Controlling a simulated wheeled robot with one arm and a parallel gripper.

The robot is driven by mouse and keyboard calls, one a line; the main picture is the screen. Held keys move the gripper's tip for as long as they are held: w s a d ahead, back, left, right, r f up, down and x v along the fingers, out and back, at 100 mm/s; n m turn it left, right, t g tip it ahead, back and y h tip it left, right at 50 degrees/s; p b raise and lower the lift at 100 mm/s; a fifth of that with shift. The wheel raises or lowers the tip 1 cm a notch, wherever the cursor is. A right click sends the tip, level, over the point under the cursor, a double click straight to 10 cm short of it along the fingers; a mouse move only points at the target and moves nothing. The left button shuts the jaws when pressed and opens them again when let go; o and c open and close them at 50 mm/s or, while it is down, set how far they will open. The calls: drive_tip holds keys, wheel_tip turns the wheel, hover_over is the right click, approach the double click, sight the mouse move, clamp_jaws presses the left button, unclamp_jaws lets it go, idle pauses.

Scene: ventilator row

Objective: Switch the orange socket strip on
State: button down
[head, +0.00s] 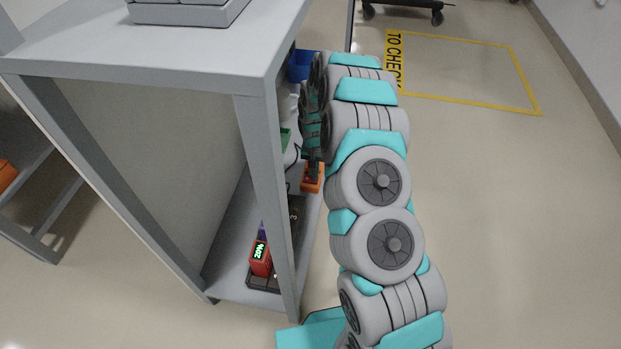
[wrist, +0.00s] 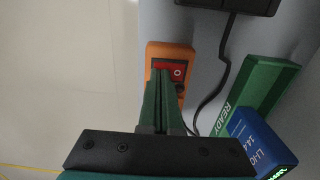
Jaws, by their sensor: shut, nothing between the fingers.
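The orange socket strip (wrist: 171,50) lies on the grey shelf in the wrist view, with a red rocker switch (wrist: 179,72) that bears a white ring mark. My gripper (wrist: 164,74) is shut and empty, its green fingertips over the left part of the switch; I cannot tell whether they touch it. The fingers hide part of the switch and the strip's near end. In the head view the strip (head: 312,184) shows on the lower shelf beside the rack's post, with my gripper (head: 312,165) right above it.
A green block marked READY (wrist: 262,88) and a blue battery (wrist: 262,140) lie right of the strip. A black cable runs beside it to a black box (wrist: 235,5). A red device with a lit display (head: 261,258) stands nearer on the shelf. Open floor lies right of the rack.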

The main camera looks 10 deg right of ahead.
drive_tip(key=shift+f, duration=0.25)
drive_tip(key=shift+r+p, duration=0.55)
drive_tip(key=shift+r, duration=2.95)
